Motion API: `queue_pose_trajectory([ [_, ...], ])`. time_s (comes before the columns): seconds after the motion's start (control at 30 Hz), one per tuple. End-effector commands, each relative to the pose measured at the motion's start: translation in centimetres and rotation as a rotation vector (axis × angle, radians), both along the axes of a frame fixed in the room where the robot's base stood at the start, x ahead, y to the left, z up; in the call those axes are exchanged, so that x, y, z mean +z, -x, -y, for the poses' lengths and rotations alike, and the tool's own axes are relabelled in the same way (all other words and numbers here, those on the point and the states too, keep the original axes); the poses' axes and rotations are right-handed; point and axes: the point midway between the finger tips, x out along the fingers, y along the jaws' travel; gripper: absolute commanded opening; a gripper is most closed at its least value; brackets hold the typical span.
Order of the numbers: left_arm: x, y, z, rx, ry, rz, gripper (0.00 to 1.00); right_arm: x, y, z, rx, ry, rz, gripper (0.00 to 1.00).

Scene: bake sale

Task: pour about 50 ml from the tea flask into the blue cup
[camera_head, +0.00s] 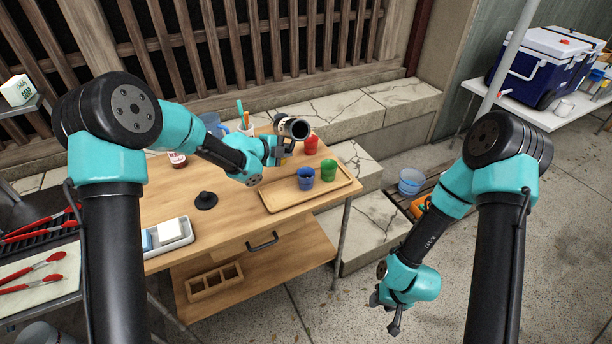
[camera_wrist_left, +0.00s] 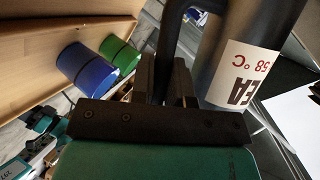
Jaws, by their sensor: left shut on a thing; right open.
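The tea flask (camera_head: 293,128) is dark with a pale band and is tilted over in the air above the wooden tray. Its label with "TEA" and "58 °C" shows in the left wrist view (camera_wrist_left: 250,75). My left gripper (camera_head: 283,150) is shut on the flask's handle (camera_wrist_left: 168,45). The blue cup (camera_head: 306,179) stands upright on the tray, below the flask and a little to its right; it also shows in the left wrist view (camera_wrist_left: 86,70). Its contents are not clear. My right gripper (camera_head: 388,312) is open and empty, low at the right, away from the table.
The tray (camera_head: 283,202) also holds a green cup (camera_head: 328,170) close beside the blue one. A red cup (camera_head: 311,145) stands behind. A black lid-like piece (camera_head: 206,200) lies left of the tray. A white container (camera_head: 168,235) sits at the table's front left.

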Motion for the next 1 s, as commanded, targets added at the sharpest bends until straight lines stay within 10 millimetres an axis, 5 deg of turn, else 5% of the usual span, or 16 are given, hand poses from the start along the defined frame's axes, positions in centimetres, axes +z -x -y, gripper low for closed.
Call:
queue_pose_trajectory([
  [1.0,2.6,2.3,1.0,-0.002,0.132,-0.292,0.0,0.0,0.0,0.0,0.0,0.0,0.0,0.43],
])
